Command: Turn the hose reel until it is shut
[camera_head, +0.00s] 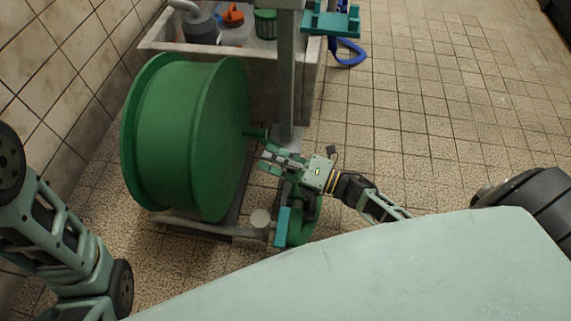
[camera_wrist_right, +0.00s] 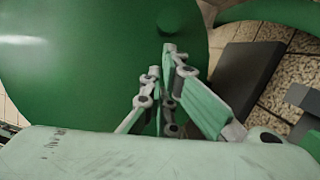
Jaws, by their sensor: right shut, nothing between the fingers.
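The green hose reel (camera_head: 185,135) is a big drum on a low frame at the left in the head view. A short green handle (camera_head: 257,132) sticks out of its right face. My right gripper (camera_head: 266,158) is just below and right of that handle, fingers towards the reel. It is shut with nothing held. In the right wrist view the reel's green face (camera_wrist_right: 80,70) fills the left, and a round green knob-like end (camera_wrist_right: 172,22) shows just beyond the fingertips (camera_wrist_right: 175,52). Whether they touch it, I cannot tell. My left arm shows at the left; its gripper is out of view.
A grey tray (camera_head: 226,49) with containers stands behind the reel, beside a grey post (camera_head: 286,90). A green wheel (camera_head: 303,222) is below my right gripper. A tiled wall is at left.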

